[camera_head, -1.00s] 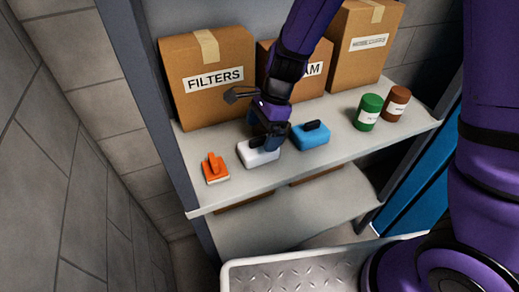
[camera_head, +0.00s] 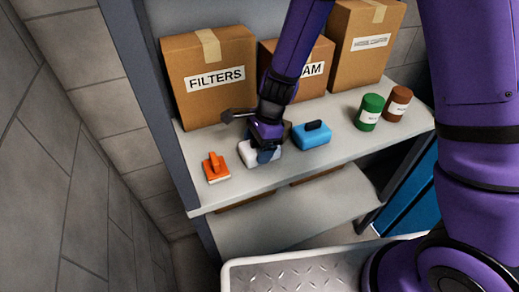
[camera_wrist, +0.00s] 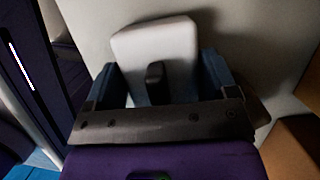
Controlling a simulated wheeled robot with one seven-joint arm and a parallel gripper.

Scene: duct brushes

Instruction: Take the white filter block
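The white filter block (camera_head: 248,156) lies on the upper shelf, partly hidden behind my gripper (camera_head: 265,153) in the head view. In the wrist view the white block (camera_wrist: 155,43) shows with a short black handle (camera_wrist: 154,78). My gripper (camera_wrist: 160,78) is open, with one blue finger on each side of the handle. Gaps show between the handle and both fingers, so it is not gripped.
An orange-handled tool (camera_head: 216,168) lies left of the white block and a blue block (camera_head: 311,136) right of it. Cardboard boxes (camera_head: 208,75) stand behind. A green can (camera_head: 369,112) and a brown can (camera_head: 397,104) stand further right. The shelf's front strip is clear.

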